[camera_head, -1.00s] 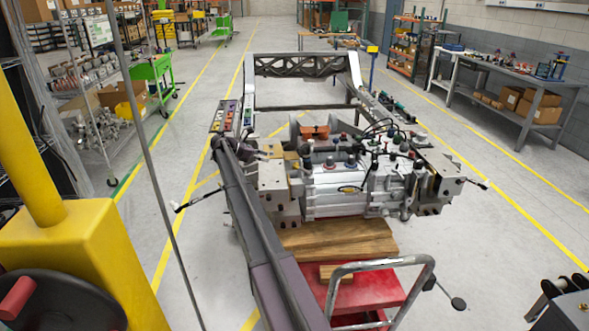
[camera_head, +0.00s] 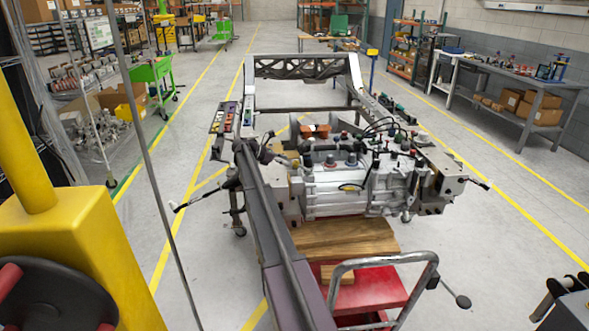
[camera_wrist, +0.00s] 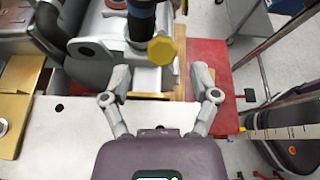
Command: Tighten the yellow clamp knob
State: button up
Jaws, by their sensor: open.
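The yellow clamp knob (camera_wrist: 162,50) shows in the wrist view, faceted, beside a dark cylinder with a blue band. My gripper (camera_wrist: 160,83) is open and empty, its two grey fingers spread wide. The knob appears between and beyond the fingertips, slightly above their midpoint in the picture; neither finger visibly touches it. In the head view my arm reaches to the left side of the chassis fixture (camera_head: 338,190). I cannot clearly make out the knob or the fingertips there.
Grey gearbox castings, hoses and metal brackets crowd the work area. A red cart (camera_head: 385,293) with wooden blocks (camera_head: 345,238) stands below. A brass-coloured block (camera_wrist: 15,95) is at the left in the wrist view. The floor around the fixture is largely clear.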

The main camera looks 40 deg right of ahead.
aim_at(294, 163)
jog(key=shift+b+x, duration=0.75)
jog(key=shift+x, duration=1.75)
grip_shut()
jog(key=shift+a, duration=0.25)
jog(key=shift+d, duration=0.1)
